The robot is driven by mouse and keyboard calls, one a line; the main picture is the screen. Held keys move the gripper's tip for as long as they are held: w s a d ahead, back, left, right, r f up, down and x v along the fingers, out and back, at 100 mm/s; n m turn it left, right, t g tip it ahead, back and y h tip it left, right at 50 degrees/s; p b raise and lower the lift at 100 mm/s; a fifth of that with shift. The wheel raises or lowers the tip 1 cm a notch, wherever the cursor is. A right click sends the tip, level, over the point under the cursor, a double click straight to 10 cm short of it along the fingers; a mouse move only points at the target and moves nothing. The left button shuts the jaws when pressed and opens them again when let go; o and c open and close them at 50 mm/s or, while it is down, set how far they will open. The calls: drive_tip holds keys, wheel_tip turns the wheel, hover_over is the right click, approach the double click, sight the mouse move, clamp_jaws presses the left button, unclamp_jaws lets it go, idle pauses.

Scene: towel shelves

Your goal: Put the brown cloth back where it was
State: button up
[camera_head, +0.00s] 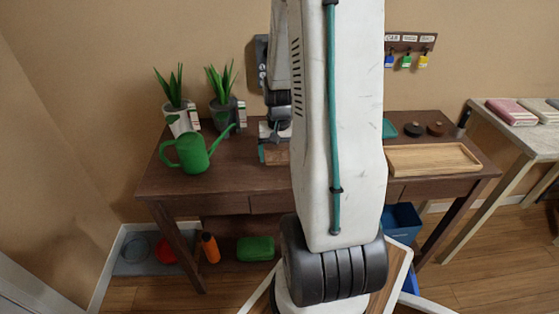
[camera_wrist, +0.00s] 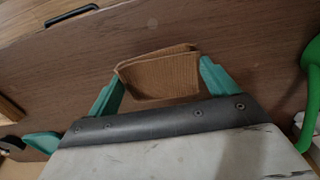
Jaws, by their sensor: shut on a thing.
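The brown cloth (camera_wrist: 158,77) is folded and held between the two green fingers of my gripper (camera_wrist: 160,72), seen in the wrist view. The gripper is shut on it, with a finger on either side. In the head view the cloth (camera_head: 277,155) shows low over the dark wooden table (camera_head: 240,165), partly hidden by my arm. I cannot tell whether it touches the tabletop.
A green watering can (camera_head: 192,152) and two potted plants (camera_head: 175,110) stand left of the gripper. A wooden tray (camera_head: 433,159) lies on the right. A pale side table (camera_head: 520,135) holds a folded pink cloth (camera_head: 510,111). A blue bin (camera_head: 402,222) stands below.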

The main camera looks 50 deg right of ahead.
sight(279, 154)
wheel_tip(279, 154, down, 4)
drive_tip(key=shift+r, duration=0.25)
drive_tip(key=o, duration=0.8)
